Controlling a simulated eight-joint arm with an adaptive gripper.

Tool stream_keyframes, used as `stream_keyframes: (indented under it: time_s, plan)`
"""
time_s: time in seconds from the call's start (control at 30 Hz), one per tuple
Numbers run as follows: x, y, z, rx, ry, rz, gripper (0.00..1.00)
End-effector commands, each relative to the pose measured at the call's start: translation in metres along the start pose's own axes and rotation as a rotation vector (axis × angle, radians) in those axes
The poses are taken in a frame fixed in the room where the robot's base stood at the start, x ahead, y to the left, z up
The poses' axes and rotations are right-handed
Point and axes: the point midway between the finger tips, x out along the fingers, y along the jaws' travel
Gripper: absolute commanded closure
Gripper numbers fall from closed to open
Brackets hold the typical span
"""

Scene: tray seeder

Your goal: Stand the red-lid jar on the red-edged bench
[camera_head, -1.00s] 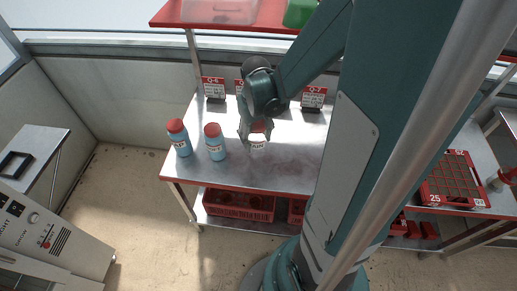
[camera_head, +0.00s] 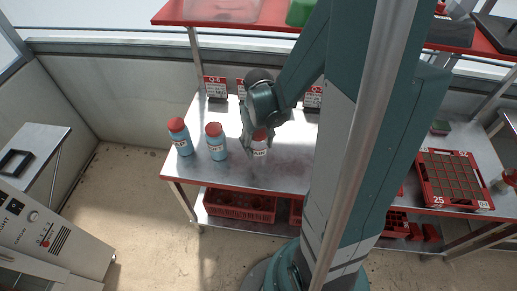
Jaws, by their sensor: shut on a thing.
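My gripper (camera_head: 258,140) is shut on a pale jar with a red lid and a white label (camera_head: 260,150). The jar is upright over the red-edged bench (camera_head: 230,179), right of two blue jars. I cannot tell whether its base touches the bench top; part of its lid and sides is hidden by the fingers. A blue jar with a red lid (camera_head: 182,142) stands at the bench's left end. A second blue red-lid jar (camera_head: 217,149) stands between it and my gripper.
Red-and-white label stands (camera_head: 215,87) line the bench's back. A red shelf (camera_head: 178,13) is above, with bins on it. Red crates (camera_head: 238,206) sit on the lower shelf. A red seed tray (camera_head: 452,203) lies at right. The bench front by the jars is clear.

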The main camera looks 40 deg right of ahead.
Motion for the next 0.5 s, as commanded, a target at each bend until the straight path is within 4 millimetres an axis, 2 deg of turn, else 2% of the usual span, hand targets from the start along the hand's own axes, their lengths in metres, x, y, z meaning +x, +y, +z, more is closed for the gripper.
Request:
stream_keyframes:
  time_s: [0.2,0.5]
  plan:
    - [0.016,0.000,0.000,0.000,0.000,0.000,0.66]
    - [0.017,0.000,0.000,0.000,0.000,0.000,0.66]
